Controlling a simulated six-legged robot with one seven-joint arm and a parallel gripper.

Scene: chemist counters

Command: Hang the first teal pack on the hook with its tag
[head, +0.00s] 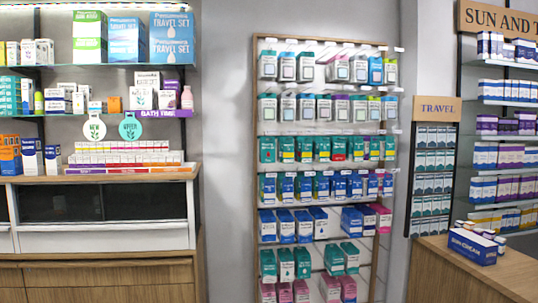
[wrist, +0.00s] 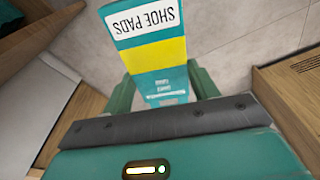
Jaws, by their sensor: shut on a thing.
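A teal pack (wrist: 151,55) with a yellow band and a white label reading "SHOE PADS" is in my gripper (wrist: 163,86) in the wrist view. The two green fingers are shut on its lower part, one on each side. The label reads upside down in that view. In the head view, a wall rack (head: 253,150) carries rows of hanging packs with small white tags at the hook ends. Teal packs (head: 267,149) hang in its third row. I cannot tell which hook matches the held pack. My gripper is not in the head view.
A wooden counter (head: 480,268) with a blue box (head: 473,246) stands at the right. A cabinet (head: 100,235) with stocked shelves stands at the left. A travel stand (head: 436,110) is right of the rack. Grey floor shows beneath the pack in the wrist view.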

